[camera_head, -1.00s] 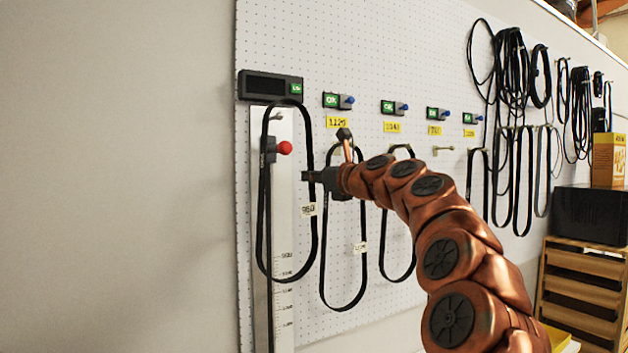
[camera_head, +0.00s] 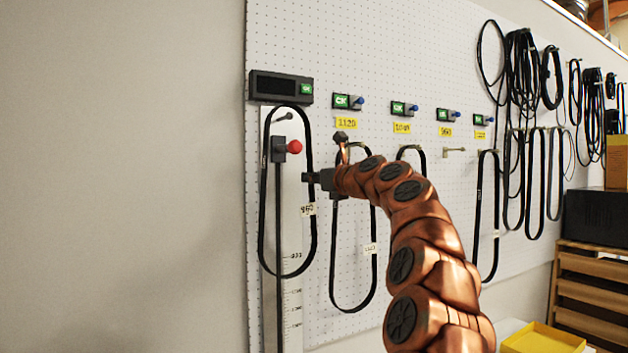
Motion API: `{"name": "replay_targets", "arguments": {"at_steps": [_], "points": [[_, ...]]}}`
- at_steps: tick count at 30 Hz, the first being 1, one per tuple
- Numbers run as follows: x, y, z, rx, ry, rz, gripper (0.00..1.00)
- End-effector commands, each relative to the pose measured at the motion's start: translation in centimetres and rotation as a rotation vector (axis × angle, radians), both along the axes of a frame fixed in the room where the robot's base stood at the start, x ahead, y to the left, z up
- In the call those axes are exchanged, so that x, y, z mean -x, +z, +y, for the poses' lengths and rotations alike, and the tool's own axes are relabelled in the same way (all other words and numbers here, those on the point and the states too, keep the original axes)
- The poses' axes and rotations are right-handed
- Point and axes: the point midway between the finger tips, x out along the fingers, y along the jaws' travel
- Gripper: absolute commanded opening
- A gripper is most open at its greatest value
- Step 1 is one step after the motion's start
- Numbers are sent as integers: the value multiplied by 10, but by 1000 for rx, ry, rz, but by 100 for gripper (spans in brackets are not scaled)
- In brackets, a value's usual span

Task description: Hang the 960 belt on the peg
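The black 960 belt (camera_head: 315,235) is a long upright loop with a white tag reading 960 (camera_head: 308,209). It is in front of the measuring gauge (camera_head: 293,240) at the board's left end. My gripper (camera_head: 312,178) comes from the right and appears shut on the belt's right strand; the fingertips are small and partly hidden. The loop's top is a little above the gauge's upper peg (camera_head: 284,117); I cannot tell whether they touch. An empty peg (camera_head: 454,151) sticks out below a yellow label (camera_head: 446,132) that seems to read 960.
Belts hang at the 1120 peg (camera_head: 353,309), behind my arm, and right of the empty peg (camera_head: 479,215). A red knob (camera_head: 295,147) is on the gauge. More belts (camera_head: 521,70) hang far right. A black box (camera_head: 597,220), wooden drawers (camera_head: 590,290) and yellow tray (camera_head: 543,338) stand right.

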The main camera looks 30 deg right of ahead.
Motion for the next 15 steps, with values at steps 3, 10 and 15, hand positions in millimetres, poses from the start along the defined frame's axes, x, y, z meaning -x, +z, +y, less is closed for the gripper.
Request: {"name": "replay_targets", "arguments": {"at_steps": [3,10,15], "points": [[-5,-1,-1,1,-2,0,0],[-13,-1,-2,0,-2,0,0],[-20,0,-2,1,-1,-1,0]]}}
